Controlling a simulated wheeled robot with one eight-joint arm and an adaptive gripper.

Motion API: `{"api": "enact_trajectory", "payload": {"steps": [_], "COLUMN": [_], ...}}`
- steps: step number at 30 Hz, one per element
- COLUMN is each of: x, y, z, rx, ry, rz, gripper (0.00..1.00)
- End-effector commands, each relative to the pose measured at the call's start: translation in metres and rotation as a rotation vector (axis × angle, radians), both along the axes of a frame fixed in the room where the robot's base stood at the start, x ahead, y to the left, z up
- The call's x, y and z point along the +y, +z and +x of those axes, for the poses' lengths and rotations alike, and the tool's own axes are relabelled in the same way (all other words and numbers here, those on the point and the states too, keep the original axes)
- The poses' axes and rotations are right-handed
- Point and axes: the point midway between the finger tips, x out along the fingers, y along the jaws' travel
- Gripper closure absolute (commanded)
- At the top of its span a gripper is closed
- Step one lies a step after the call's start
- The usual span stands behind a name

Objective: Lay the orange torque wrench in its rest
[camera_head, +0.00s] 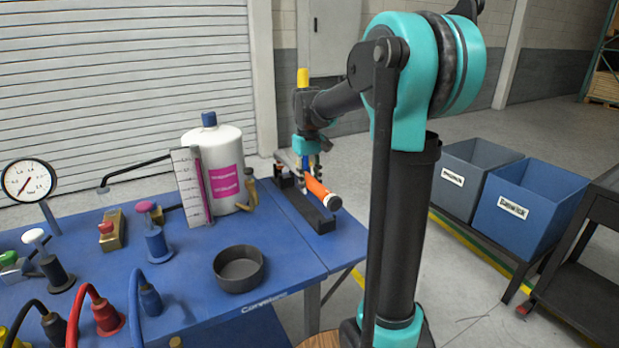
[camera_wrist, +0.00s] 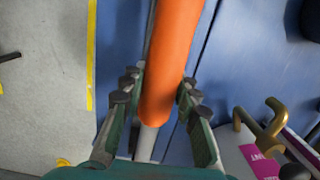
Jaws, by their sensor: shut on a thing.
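The orange torque wrench (camera_head: 319,190) shows its orange handle and dark end cap at the right end of the blue table. My gripper (camera_head: 311,165) points down from above and is shut on it. In the wrist view the orange handle (camera_wrist: 171,70) runs between the two fingers (camera_wrist: 160,95), with a grey shaft below it. The dark long rest (camera_head: 304,207) lies on the table just under and beside the wrench. I cannot tell whether the wrench touches the rest. The wrench's far end is partly hidden by my gripper.
A white bottle (camera_head: 218,165) with a pink label stands left of the rest, with a brass-coloured part (camera_head: 250,190) beside it. A dark round bowl (camera_head: 239,269) is nearer the front. A gauge (camera_head: 28,182) and valves stand further left. Grey and blue bins (camera_head: 520,215) stand right.

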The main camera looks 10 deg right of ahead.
Motion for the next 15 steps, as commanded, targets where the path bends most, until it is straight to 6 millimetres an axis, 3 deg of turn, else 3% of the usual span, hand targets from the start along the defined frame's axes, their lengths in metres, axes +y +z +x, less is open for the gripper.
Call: {"api": "enact_trajectory", "payload": {"steps": [5, 15], "x": [0.000, -0.001], "y": [-0.014, -0.016], "z": [0.001, -0.003], "rx": [0.000, -0.010], "ry": [0.000, -0.001], "rz": [0.000, 0.005], "gripper": [1.00, 1.00]}}
